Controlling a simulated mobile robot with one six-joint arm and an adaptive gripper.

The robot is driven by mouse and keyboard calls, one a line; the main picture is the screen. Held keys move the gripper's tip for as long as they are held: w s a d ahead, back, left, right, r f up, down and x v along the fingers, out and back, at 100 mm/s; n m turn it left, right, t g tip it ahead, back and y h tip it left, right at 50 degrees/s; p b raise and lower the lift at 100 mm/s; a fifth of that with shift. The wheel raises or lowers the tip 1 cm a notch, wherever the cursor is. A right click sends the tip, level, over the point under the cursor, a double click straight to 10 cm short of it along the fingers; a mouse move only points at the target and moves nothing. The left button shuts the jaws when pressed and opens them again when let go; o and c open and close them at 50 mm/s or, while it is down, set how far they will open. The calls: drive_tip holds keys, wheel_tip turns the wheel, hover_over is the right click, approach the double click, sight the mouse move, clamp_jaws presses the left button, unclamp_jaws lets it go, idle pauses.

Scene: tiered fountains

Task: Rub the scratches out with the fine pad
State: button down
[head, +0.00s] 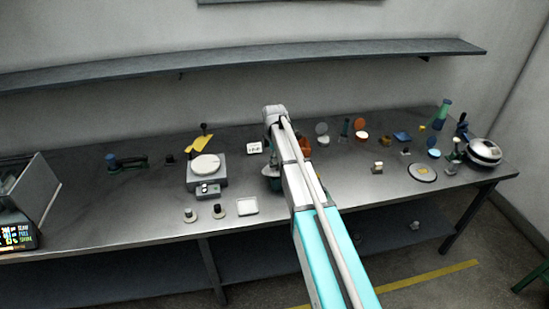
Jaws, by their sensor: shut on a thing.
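My arm reaches away from me over the steel bench (110,205). My gripper (271,172) shows only in part at the left of the arm, low over the middle of the bench. It is shut on a small dark greenish thing (271,184), mostly hidden by the arm. A round grey plate (422,172) lies at the right. No scratches can be made out.
A grey machine with a white disc (205,165) and a white square tray (247,206) stand left of the arm. A small sign (254,148) is behind. Several small items and a silver-domed device (484,152) crowd the right. A shelf (240,64) runs above.

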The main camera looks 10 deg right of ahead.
drive_tip(key=shift+f+b, duration=0.95)
idle(0.7)
drive_tip(key=shift+d, duration=0.15)
drive_tip(key=shift+d+r, duration=0.1)
drive_tip(key=shift+d, duration=1.3)
drive_tip(key=shift+d, duration=0.1)
drive_tip(key=shift+d, duration=1.45)
drive_tip(key=shift+a, duration=0.15)
